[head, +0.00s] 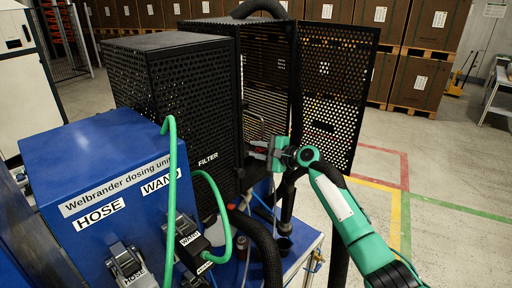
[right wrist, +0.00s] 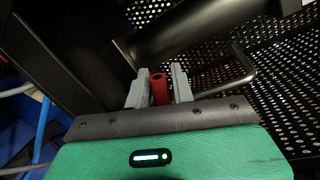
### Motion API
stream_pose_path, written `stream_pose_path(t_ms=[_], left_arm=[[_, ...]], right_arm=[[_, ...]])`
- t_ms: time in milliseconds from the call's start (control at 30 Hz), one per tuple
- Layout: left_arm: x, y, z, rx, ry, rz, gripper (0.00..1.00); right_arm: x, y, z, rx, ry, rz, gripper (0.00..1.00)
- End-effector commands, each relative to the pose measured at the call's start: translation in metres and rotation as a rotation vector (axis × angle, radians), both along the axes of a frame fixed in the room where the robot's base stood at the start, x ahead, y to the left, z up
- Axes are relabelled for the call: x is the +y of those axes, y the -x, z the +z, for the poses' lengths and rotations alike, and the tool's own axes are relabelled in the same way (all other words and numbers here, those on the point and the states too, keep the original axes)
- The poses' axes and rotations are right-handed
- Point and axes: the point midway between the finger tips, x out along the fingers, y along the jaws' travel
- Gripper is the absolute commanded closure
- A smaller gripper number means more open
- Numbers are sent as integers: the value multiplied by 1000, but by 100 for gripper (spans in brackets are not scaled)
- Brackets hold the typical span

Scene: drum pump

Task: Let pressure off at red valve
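The red valve (right wrist: 158,88) shows in the right wrist view as a short red handle or lever. My right gripper (head: 275,155) reaches in from the right in the head view, beside the black perforated filter housing. In the right wrist view its two grey fingers (right wrist: 159,87) stand apart, one on each side of the red part. A small gap shows between the red part and the right finger, so the gripper looks open around it. My left gripper is not in view.
The blue dosing unit (head: 100,165) with hose and wand labels and green hoses stands at left front. The black filter housing (head: 190,100) is behind it. An open perforated door (head: 335,90) stands behind my right gripper. Free floor lies to the right.

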Motion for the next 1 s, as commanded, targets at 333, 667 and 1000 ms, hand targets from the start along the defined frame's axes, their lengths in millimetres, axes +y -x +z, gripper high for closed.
stream_pose_path(t_ms=[333,667,1000], left_arm=[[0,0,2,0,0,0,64],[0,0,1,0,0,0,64],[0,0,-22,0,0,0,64]], right_arm=[[5,-4,-2,-1,1,-1,76],[5,-4,-2,-3,4,-1,100],[7,-2,-14,-166,165,0,100]])
